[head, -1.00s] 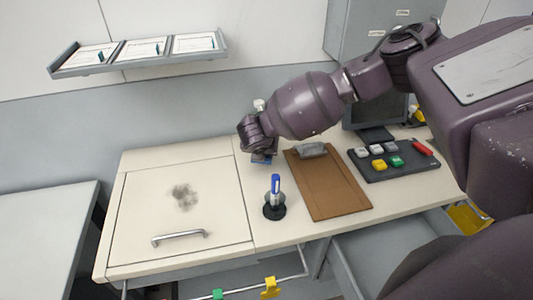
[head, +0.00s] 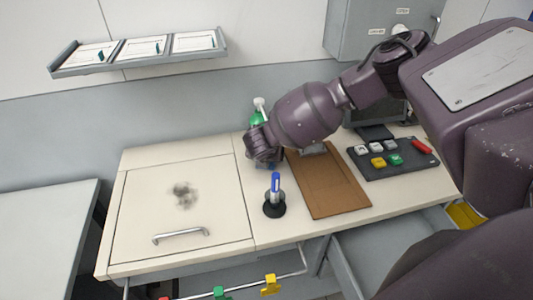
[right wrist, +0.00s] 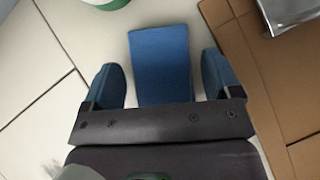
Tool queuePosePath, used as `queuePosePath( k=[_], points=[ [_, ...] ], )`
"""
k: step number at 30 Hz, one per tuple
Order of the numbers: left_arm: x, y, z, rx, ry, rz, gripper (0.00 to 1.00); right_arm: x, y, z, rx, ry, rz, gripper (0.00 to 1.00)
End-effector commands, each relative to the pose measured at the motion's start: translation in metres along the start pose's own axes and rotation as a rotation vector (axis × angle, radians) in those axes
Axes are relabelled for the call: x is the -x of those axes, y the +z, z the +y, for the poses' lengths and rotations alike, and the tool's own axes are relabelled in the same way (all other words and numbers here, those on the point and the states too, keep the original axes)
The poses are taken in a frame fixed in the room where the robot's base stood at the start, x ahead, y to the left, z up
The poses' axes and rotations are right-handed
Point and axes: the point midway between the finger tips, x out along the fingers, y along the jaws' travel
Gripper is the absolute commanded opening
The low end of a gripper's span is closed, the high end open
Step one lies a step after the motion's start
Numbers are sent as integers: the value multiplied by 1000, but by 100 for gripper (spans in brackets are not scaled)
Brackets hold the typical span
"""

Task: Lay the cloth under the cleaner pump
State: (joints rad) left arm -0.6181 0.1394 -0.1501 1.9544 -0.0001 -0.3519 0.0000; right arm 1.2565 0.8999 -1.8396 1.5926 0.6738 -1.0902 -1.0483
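The cleaner pump (head: 257,117) is a green bottle with a white top, standing at the back of the bench, partly hidden behind my right arm. Its green and white edge (right wrist: 108,3) shows at the top of the right wrist view. The blue cloth (right wrist: 160,55) lies on the bench, apart from the pump, its near end hidden by my gripper's palm. My right gripper (right wrist: 163,82) is open, with its blue fingers on either side of the cloth and a gap at each side. In the head view the right gripper (head: 265,161) is pointed down at the bench. My left gripper is not in view.
A blue marker in a black stand (head: 275,198) stands in front of the right gripper. A brown board (head: 332,190) with a grey item lies to the right, then a dark tray (head: 405,170) with coloured blocks. A handled panel (head: 150,215) with a smudge is at left.

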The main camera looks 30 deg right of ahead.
Motion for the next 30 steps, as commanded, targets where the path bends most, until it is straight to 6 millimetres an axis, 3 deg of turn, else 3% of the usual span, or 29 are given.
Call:
queuePosePath(
  k=[9,14,30],
  points=[
    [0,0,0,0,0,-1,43,1,1,0,0,0,-1,86],
    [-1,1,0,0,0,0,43,12,2,0,-1,0,0,86],
    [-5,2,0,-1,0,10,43,104,2,0,0,2,-1,86]
  ],
)
